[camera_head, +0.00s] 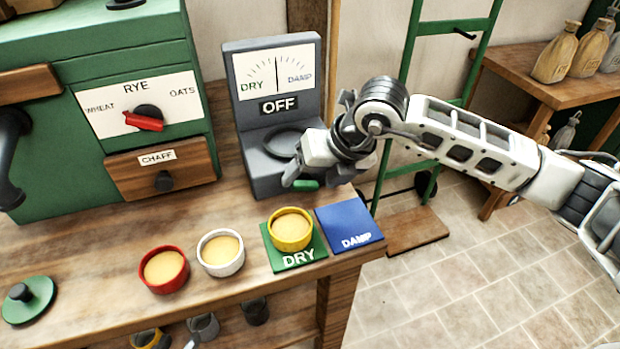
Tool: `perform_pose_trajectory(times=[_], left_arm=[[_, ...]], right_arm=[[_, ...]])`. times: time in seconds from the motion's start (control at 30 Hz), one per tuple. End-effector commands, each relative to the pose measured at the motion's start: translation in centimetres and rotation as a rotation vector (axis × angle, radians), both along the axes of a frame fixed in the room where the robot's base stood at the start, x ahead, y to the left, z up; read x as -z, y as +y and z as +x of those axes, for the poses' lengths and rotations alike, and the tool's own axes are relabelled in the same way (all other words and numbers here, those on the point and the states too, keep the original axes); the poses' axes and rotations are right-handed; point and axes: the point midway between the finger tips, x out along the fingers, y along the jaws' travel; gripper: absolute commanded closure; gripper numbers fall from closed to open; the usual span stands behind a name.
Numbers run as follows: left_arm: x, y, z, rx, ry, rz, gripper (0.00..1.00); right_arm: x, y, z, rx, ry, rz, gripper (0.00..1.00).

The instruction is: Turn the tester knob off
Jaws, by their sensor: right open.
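The grey tester (243,150) stands at the right end of the wooden bench. Its dial (276,72) reads DRY at the left and DAMP at the right, with the needle near upright in the middle. A sign below the dial reads OFF. A green knob (306,185) shows low on the tester's front. My right gripper (312,177) comes in from the right and is open at the knob, with its fingers close about it. I cannot tell whether they touch it. The gripper hides part of the tester's base. My left gripper is not in view.
A yellow cup (291,231) stands on the green DRY mat (300,260), beside the blue DAMP mat (348,226). White (221,252) and red (163,269) cups stand to the left. The green mill (110,60) is at the left. A green hand truck (413,45) stands behind my arm.

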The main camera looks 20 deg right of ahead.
Motion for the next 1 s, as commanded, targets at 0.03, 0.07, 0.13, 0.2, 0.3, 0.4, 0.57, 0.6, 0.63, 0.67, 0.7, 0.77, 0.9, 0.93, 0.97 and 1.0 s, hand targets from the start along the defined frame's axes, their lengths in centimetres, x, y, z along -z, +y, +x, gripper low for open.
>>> perform_pose_trajectory(times=[0.03,0.07,0.13,0.2,0.3,0.4,0.57,0.6,0.63,0.67,0.7,0.77,0.9,0.93,0.97,1.0], left_arm=[[0.0,0.0,0.0,0.0,0.0,0.0,0.64],[0.0,0.0,0.0,0.0,-0.001,0.001,0.64],[-0.01,0.0,0.01,0.0,-0.001,0.001,0.64],[-0.02,0.0,0.01,0.0,-0.001,0.001,0.64],[-0.03,0.0,0.01,0.0,-0.002,0.0,0.64],[-0.05,0.0,0.02,0.0,-0.002,0.0,0.64],[-0.05,-0.01,0.02,0.0,-0.002,0.0,0.64],[-0.06,0.0,0.01,0.0,-0.002,0.0,0.64],[-0.06,0.0,0.01,0.0,-0.002,0.0,0.64],[-0.06,0.0,0.01,0.0,-0.002,0.0,0.64],[-0.06,0.0,0.01,0.0,-0.002,0.0,0.64],[-0.06,0.0,0.01,0.0,-0.002,0.0,0.64],[-0.01,0.0,0.02,0.0,-0.002,0.0,0.64],[0.05,0.0,0.02,0.001,-0.002,0.0,0.64],[0.14,-0.01,0.02,0.001,-0.002,0.0,0.64],[0.31,0.0,0.03,0.0,-0.003,0.0,0.64]], right_arm=[[0.51,0.25,0.2,-0.001,0.001,0.001,0.31],[0.73,0.32,0.29,-0.001,0.001,0.001,0.31],[1.11,0.43,0.46,0.001,0.001,0.0,0.31],[1.3,0.5,0.56,0.0,0.0,0.0,0.31],[1.38,0.55,0.6,-0.001,-0.001,0.001,0.31],[1.37,0.55,0.59,-0.001,-0.001,0.001,0.31],[1.36,0.54,0.58,0.0,0.0,0.001,0.56],[1.36,0.54,0.58,0.0,0.0,0.001,0.67],[1.36,0.54,0.58,0.0,0.0,0.001,0.75],[1.35,0.53,0.58,0.0,0.0,0.001,0.76],[1.35,0.53,0.58,0.0,0.0,0.001,0.76],[1.34,0.56,0.58,-0.001,0.0,-0.003,0.76],[1.26,0.93,0.57,-0.008,-0.004,-0.08,0.76],[1.25,1.04,0.57,-0.008,-0.005,-0.109,0.76],[1.26,1.1,0.57,-0.007,-0.006,-0.141,0.76],[1.28,1.21,0.59,-0.007,-0.01,-0.184,0.76]])
